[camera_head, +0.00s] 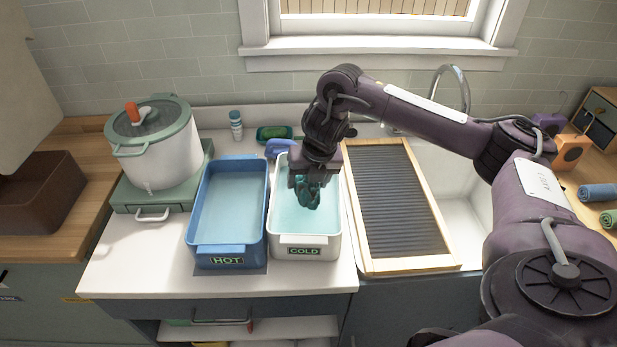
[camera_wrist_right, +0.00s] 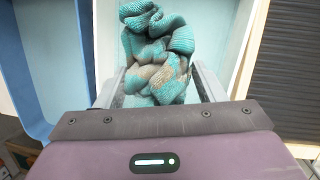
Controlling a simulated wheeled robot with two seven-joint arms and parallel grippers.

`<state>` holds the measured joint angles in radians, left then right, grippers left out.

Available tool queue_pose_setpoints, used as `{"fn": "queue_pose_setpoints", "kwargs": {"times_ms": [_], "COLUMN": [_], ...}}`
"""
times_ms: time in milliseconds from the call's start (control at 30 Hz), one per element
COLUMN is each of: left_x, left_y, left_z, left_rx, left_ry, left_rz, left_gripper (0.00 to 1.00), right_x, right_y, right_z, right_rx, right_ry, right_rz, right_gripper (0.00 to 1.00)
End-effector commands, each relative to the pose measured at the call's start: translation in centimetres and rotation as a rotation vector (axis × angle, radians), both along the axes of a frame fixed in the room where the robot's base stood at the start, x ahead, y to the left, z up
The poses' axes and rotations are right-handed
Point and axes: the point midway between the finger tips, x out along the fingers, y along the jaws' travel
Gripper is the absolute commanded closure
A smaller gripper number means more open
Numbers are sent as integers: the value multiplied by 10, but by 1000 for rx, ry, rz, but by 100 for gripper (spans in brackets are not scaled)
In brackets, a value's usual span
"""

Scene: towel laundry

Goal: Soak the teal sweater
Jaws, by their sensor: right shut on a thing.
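The teal sweater (camera_wrist_right: 158,50) is bunched up and shows brownish patches in the right wrist view. My right gripper (camera_head: 306,182) is shut on it and holds it over the white tub (camera_head: 307,253) labelled COLD. In the head view the sweater (camera_head: 308,194) hangs below the fingers, at or just above the tub's water; I cannot tell if it touches. The blue tub (camera_head: 230,249) labelled HOT stands just left of the white one and holds water. My left gripper is not in view.
A wooden-framed washboard (camera_head: 398,205) lies right of the tubs, over the sink (camera_head: 465,222). A white pot with a green lid (camera_head: 155,145) stands at left. A brown box (camera_head: 35,193) is at far left. Rolled towels (camera_head: 598,191) lie at far right.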

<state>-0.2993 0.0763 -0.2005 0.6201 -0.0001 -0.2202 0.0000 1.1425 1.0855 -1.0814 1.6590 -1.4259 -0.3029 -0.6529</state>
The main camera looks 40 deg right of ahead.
Motion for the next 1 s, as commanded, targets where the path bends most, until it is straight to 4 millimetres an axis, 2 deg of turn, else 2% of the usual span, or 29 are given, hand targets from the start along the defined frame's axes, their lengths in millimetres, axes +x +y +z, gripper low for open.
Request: {"fn": "queue_pose_setpoints", "kwargs": {"times_ms": [133, 167, 300, 367, 667, 1000], "left_x": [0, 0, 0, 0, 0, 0], "left_y": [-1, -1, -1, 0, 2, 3], "left_z": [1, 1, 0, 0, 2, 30], "left_rx": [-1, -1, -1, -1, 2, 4], "left_ry": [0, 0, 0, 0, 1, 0], "left_rz": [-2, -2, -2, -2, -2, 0], "left_gripper": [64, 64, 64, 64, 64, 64], "right_x": [0, 0, 0, 0, 0, 0], "right_y": [0, 0, 0, 0, 0, 0], "right_z": [1, 1, 1, 1, 2, 34], "right_rx": [0, 0, 0, 0, 0, 0], "right_ry": [-2, -2, -1, -1, 1, 1], "right_rz": [0, 0, 0, 0, 0, 0], "right_gripper": [68, 36, 17, 12, 12, 12]}}
